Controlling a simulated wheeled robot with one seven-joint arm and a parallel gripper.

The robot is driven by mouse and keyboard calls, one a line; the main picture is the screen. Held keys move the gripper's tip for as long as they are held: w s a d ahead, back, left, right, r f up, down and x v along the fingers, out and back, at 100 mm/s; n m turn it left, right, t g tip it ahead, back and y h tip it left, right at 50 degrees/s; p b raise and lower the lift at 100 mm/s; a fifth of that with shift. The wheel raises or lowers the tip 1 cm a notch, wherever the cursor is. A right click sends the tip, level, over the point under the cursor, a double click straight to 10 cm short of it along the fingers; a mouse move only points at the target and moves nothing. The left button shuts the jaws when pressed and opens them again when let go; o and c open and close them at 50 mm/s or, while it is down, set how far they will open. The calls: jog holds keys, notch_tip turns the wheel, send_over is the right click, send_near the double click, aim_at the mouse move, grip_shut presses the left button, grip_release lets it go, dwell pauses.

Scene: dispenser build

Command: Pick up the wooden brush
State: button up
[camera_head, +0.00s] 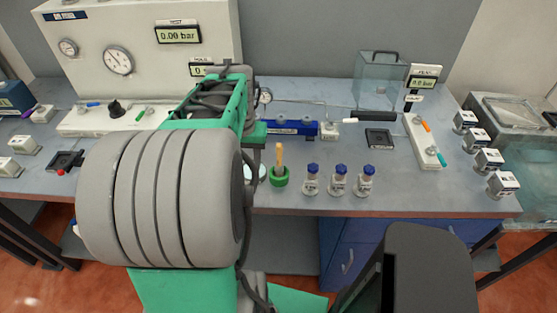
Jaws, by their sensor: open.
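A light wooden handle (280,154), which appears to be the wooden brush, stands upright in a small green cup (279,177) on the grey bench. The lower end of the brush is hidden inside the cup. My large grey and green arm fills the left-centre of the head view, and its far links end just left of the cup. I cannot make out my gripper's fingers; they are hidden behind the arm. Nothing visible touches the brush.
Three blue-capped bottles (339,181) stand right of the cup. A blue bar-shaped device (290,127) lies behind it. A small black square pad (380,139), a clear box (380,78) and several white-labelled jars (488,161) are farther right. The bench's front edge is close to the cup.

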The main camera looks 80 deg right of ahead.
aim_at(279, 165)
jog(key=s, duration=0.2)
jog(key=s+d+m, duration=0.1)
jog(key=s, duration=0.1)
jog(key=s+d+m, duration=0.1)
jog(key=s, duration=0.1)
jog(key=shift+s+d+p, duration=0.25)
jog(key=shift+s+p, duration=0.05)
jog(key=shift+s, duration=0.05)
jog(key=r+m, duration=0.1)
jog(key=m, duration=0.1)
jog(key=d+r+m, duration=0.1)
jog(key=r+m, duration=0.1)
jog(key=d+r+m, duration=0.1)
jog(key=r, duration=0.1)
jog(key=shift+s+d+r+m+y, duration=0.25)
jog(key=shift+s+m+y, duration=0.05)
jog(key=shift+m+y, duration=0.1)
jog(key=shift+s+r+m, duration=0.1)
jog(key=shift+r+m, duration=0.1)
jog(key=shift+m, duration=0.1)
notch_tip(279, 165, down, 8)
jog(key=shift+s+a+r+p, duration=0.1)
jog(key=shift+r+p, duration=0.15)
jog(key=shift+p, duration=0.75)
grip_shut()
